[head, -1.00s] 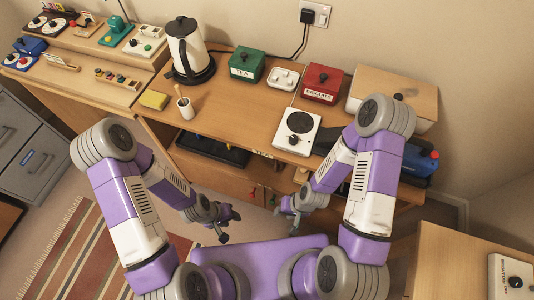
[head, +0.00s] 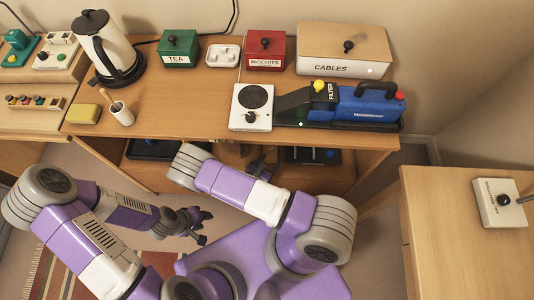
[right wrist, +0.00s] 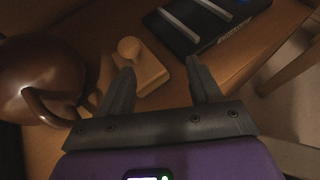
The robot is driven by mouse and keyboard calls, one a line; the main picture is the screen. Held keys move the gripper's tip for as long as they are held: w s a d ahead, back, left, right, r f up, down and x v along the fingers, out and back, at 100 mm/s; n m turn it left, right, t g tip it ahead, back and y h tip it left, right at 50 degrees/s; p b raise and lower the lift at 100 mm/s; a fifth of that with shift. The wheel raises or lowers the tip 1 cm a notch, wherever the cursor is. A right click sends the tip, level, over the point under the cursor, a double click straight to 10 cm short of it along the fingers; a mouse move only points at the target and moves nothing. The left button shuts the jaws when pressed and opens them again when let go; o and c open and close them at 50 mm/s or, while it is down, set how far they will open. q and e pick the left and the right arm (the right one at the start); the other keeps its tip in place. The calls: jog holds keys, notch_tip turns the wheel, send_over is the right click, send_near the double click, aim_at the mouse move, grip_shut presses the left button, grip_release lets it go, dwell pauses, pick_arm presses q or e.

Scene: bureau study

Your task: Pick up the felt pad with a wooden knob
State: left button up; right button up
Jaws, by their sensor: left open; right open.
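In the right wrist view a pale block-like pad with a round wooden knob (right wrist: 130,50), which looks like the felt pad, sits on a wooden surface just beyond my right gripper (right wrist: 158,72). The gripper is open, its left finger overlapping the pad's near side in the picture; nothing is held. I cannot tell whether they touch. In the head view my right forearm reaches under the desk top into the open shelf, and the pad cannot be made out there. My left gripper (head: 205,227) is open and empty in front of the desk.
A glossy brown pot with a looped handle (right wrist: 42,75) stands close left of the pad. A black tray with pale bars (right wrist: 205,22) lies beyond, to the right. The desk top (head: 185,100) hangs over the shelf. A side table (head: 440,220) stands at the right.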

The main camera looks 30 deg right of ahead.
aim_at(269, 148)
jog(key=w+t, duration=0.1)
jog(key=w+n+t, duration=0.1)
jog(key=w, duration=0.1)
jog(key=shift+w+a+r, duration=0.1)
jog(key=shift+a+r, duration=0.1)
jog(key=shift+a, duration=0.15)
jog(key=b+x, duration=0.3)
jog(key=x, duration=0.4)
jog(key=shift+r, duration=0.15)
jog(key=shift+c, duration=0.5)
jog(key=shift+a, duration=0.1)
jog(key=c, duration=0.9)
